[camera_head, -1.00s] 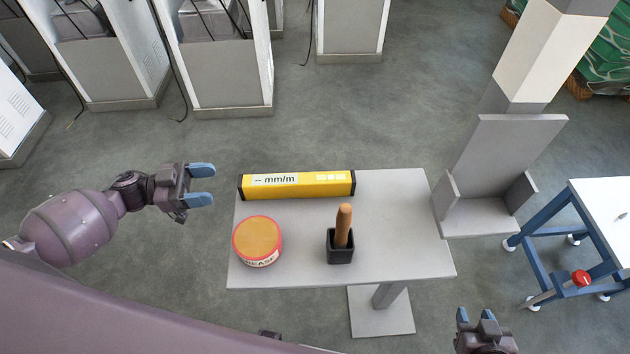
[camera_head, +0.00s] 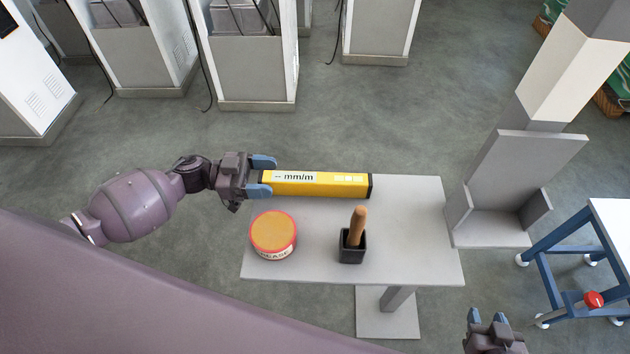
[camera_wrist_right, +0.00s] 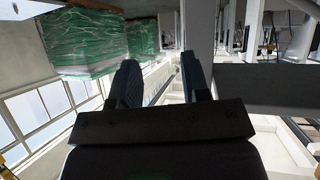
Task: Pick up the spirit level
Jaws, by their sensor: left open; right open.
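The yellow spirit level (camera_head: 325,185) lies along the back edge of a small grey table (camera_head: 410,235). It has a black end cap and a white "mm/m" label. My left gripper (camera_head: 262,176) is open at the level's left end, with one blue finger on the far side and one on the near side. I cannot tell whether the fingers touch it. The level's left end is partly hidden by the gripper. My right gripper (camera_head: 488,318) is open and empty, low at the right, apart from the table. Its two dark fingers also show in the right wrist view (camera_wrist_right: 160,85).
A red and orange grease tin (camera_head: 273,234) and a black holder (camera_head: 352,250) with a wooden handle (camera_head: 358,226) stand on the table in front of the level. A grey and white column (camera_head: 555,90) stands at the right, beside a blue-framed table (camera_head: 570,250).

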